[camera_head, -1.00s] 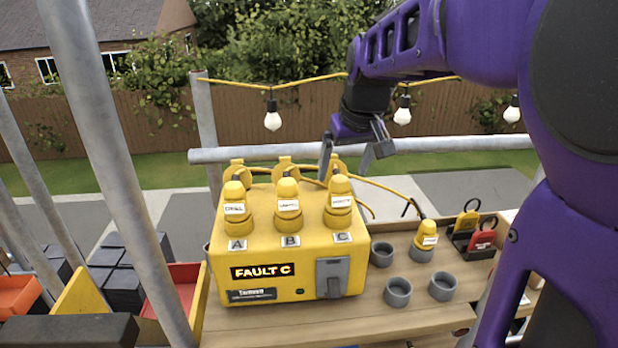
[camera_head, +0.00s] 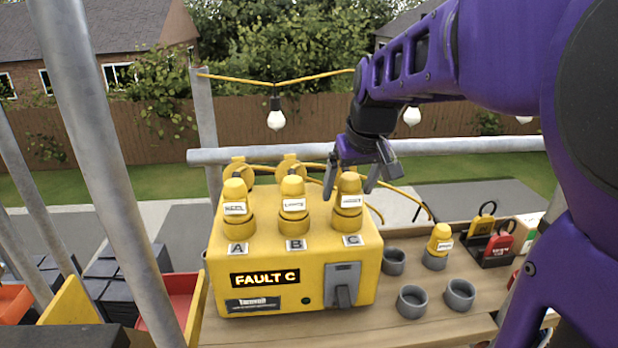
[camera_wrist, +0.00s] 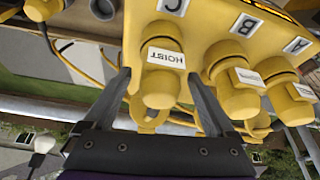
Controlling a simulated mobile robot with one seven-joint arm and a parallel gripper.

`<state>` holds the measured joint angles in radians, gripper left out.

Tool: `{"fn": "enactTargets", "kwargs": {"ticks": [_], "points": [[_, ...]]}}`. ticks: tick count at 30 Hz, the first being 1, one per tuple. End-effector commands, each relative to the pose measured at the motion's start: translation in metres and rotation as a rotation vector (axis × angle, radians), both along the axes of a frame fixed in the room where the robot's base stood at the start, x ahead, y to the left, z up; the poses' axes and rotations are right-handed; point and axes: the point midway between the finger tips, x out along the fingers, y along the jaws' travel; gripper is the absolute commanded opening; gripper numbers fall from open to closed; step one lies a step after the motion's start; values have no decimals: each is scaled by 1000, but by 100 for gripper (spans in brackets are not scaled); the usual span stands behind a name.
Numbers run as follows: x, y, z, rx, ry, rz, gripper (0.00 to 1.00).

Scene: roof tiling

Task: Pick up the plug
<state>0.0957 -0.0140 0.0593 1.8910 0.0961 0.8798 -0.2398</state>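A yellow distribution box (camera_head: 325,255) stands on the wooden bench and reads "FAULT C". Three yellow plugs stand upright in its top, over the labels A, B and C. The plug at C (camera_head: 348,203) is labelled "HOIST" in the wrist view (camera_wrist: 161,80). My gripper (camera_head: 355,190) is open at the plug over C. In the wrist view its two fingers (camera_wrist: 163,95) lie on either side of that plug, with gaps visible. The plugs at A (camera_head: 236,208) and B (camera_head: 294,207) are to its left in the head view.
Right of the box are empty grey cups (camera_head: 412,302) and another yellow plug (camera_head: 440,240) standing in one. A dark tray (camera_head: 492,250) holds yellow and red padlock-like items. A metal rail (camera_head: 450,146) and cables run behind the box.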

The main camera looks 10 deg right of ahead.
Motion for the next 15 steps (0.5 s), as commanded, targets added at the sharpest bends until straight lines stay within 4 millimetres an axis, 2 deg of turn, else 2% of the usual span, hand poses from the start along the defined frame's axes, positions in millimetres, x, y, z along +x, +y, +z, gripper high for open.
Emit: {"fn": "enactTargets", "kwargs": {"ticks": [1, 2, 12, 15], "points": [[0, 0, 0, 0, 0, 0, 81], [0, 0, 0, 0, 0, 0, 76], [0, 0, 0, 0, 1, 0, 15], [0, 0, 0, 0, 1, 0, 0]]}}
